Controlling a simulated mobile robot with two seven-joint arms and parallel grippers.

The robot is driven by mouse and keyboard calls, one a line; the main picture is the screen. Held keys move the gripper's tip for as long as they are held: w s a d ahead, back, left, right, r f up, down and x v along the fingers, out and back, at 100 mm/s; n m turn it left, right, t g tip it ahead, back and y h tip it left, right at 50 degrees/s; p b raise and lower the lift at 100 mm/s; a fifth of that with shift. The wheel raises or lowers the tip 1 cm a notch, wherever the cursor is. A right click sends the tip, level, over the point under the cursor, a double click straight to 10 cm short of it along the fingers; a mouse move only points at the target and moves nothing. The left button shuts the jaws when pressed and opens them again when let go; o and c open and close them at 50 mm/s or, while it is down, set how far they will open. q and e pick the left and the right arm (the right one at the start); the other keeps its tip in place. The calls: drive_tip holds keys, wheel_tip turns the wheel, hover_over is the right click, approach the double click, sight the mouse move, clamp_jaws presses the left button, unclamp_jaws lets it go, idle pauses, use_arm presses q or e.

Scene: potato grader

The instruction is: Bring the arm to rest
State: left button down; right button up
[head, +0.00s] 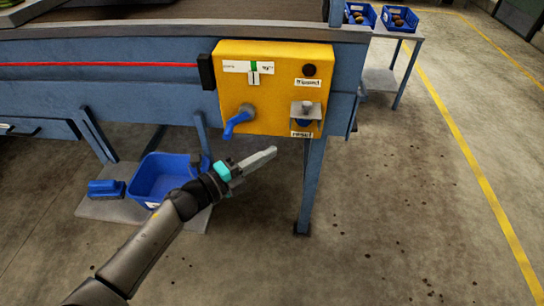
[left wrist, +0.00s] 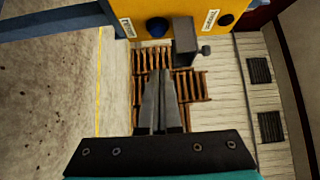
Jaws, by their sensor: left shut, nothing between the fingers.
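My left arm reaches in from the lower left of the head view. Its gripper (head: 270,153) is shut and empty, in front of and below the yellow control box (head: 232,93). In the left wrist view the two fingers (left wrist: 166,80) lie together, pointing toward the underside of the yellow box (left wrist: 180,10). The gripper appears apart from the box. The box carries a blue rotary handle (head: 238,120), a slider with a green mark (head: 254,70), a black button (head: 309,70) and a reset button under a grey bracket (head: 305,109). My right gripper is not in view.
The blue grader frame (head: 180,98) and its leg (head: 312,185) stand close by. A blue bin (head: 150,180) and a blue brush (head: 105,188) are on a low shelf beneath. A side table (head: 410,36) holds potato crates at the back. The floor at right is clear.

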use_arm(q)
drive_tip(key=shift+s+a, duration=0.15)
drive_tip(key=shift+a, duration=0.05)
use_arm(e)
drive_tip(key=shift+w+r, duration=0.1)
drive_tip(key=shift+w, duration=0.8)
use_arm(q)
drive_tip(key=shift+f, duration=0.1)
